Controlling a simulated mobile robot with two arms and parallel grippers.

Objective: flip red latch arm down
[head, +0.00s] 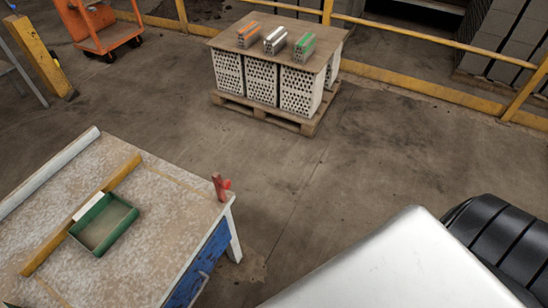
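The red latch arm (218,187) stands upright, tilted slightly left, at the right corner of the workbench (165,215) in the head view. A small red knob-like part sits close against its right side. The latch is small in the picture, so its pivot and catch are hard to make out. Neither my left nor my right gripper shows in this view.
A green tray (103,224) lies on the bench beside a yellow rail (80,213). A blue panel (198,266) is under the bench's right edge. A pallet stack (270,75) with several hollow bricks stands at the back. Open floor (350,150) lies between.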

